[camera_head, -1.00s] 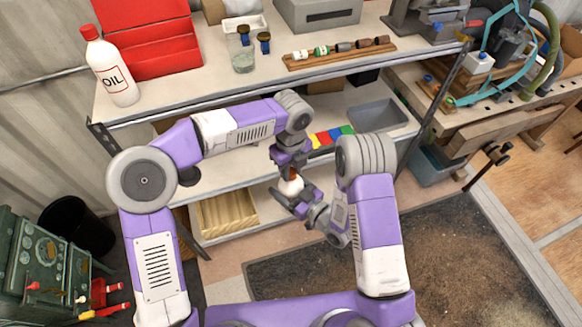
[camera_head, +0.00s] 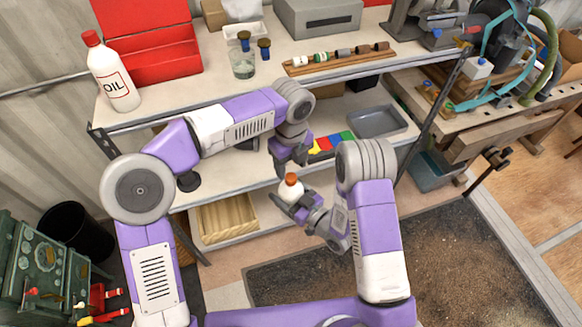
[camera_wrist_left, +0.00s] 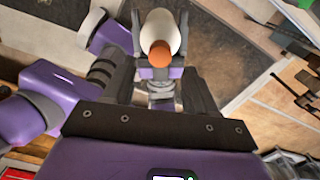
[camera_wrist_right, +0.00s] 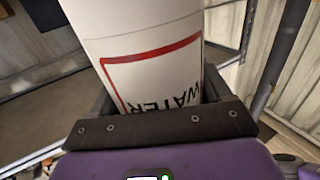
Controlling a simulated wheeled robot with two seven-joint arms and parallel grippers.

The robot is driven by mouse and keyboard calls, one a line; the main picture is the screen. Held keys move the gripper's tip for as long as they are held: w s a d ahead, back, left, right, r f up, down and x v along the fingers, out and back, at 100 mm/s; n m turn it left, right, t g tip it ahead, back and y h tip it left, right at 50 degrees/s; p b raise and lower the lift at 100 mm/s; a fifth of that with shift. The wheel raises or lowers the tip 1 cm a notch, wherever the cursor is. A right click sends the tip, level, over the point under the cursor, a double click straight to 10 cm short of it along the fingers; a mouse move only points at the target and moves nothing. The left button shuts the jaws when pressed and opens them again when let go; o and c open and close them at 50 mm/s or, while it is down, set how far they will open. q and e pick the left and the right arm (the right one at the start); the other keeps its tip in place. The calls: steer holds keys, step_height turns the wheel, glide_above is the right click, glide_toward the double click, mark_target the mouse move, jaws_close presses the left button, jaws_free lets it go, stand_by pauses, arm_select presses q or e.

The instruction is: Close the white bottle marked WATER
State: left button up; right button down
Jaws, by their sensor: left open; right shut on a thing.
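The white bottle (camera_head: 289,194) is held in front of the shelf by my right gripper (camera_head: 291,203), which is shut on its body. An orange cap (camera_head: 291,179) sits on the bottle's top; how tightly it is seated cannot be told. The cap (camera_wrist_left: 160,54) and bottle (camera_wrist_left: 161,27) also show in the left wrist view. The right wrist view shows the bottle (camera_wrist_right: 140,50) close up, with a red-framed WATER label. My left gripper (camera_head: 290,164) is open and empty just above the cap, apart from it.
The upper shelf (camera_head: 190,92) carries a white OIL bottle (camera_head: 113,78) with a red cap, a red box (camera_head: 160,60), a glass jar (camera_head: 243,65) and a wooden rack (camera_head: 338,60). Below are a grey bin (camera_head: 376,121) and wooden crate (camera_head: 228,218). The floor mat (camera_head: 440,265) is clear.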

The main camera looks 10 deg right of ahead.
mark_target(291, 177)
arm_select(q)
steer(key=shift+c, duration=0.4)
steer(key=n, duration=0.6)
steer(key=shift+r+n, duration=0.4)
steer(key=n, duration=0.3)
steer(key=r+n, duration=0.1)
steer(key=n, duration=0.1)
steer(key=shift+n, duration=0.4)
steer(key=n, duration=0.5)
steer(key=shift+r+n, duration=0.35)
steer(key=shift+n, duration=0.05)
steer(key=n, duration=0.3)
steer(key=r+n, duration=0.1)
steer(key=n, duration=0.1)
steer(key=shift+n, duration=0.4)
steer(key=shift+f, duration=0.1)
steer(key=shift+f, duration=3.95)
steer(key=shift+c, duration=0.3)
